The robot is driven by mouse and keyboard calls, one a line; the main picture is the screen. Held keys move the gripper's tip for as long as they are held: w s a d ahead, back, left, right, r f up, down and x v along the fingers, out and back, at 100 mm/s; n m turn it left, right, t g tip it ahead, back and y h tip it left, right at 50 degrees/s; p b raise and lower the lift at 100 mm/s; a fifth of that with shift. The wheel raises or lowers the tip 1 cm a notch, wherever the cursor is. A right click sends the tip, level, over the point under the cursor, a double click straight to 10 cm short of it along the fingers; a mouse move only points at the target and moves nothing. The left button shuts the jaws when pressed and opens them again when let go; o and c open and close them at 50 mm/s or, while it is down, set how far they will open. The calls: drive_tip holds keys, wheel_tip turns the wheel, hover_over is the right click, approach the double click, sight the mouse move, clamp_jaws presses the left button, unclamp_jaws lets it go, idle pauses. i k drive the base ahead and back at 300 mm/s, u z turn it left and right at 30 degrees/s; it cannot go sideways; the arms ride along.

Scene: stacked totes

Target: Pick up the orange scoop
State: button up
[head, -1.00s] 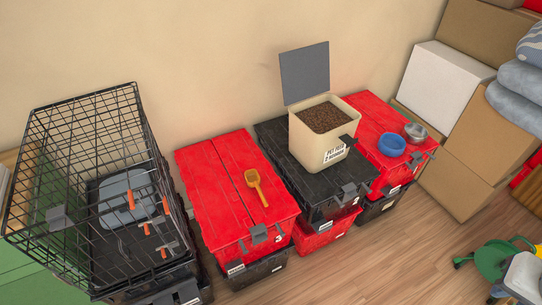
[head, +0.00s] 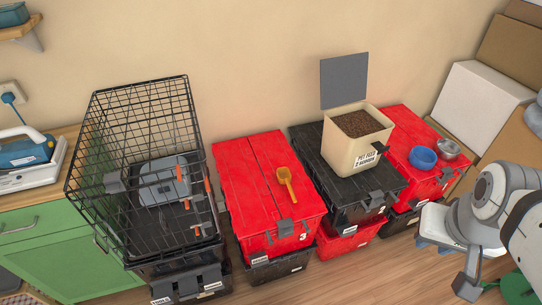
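The orange scoop (head: 286,180) lies on the lid of a red tote (head: 245,190), with its handle toward the front. The red tote is stacked on a black one. My arm shows at the right edge in the head view, well to the right of the scoop. Nothing covers the scoop.
A wire crate (head: 140,105) stands left of the scoop's tote. To the right, an open feed bin (head: 368,152) sits on a black tote (head: 345,190). Wooden floor lies in front.

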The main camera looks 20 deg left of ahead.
sight(283, 175)
drive_tip(key=u, duration=1.35)
drive_tip(key=i, duration=1)
drive_tip(key=z, duration=0.05)
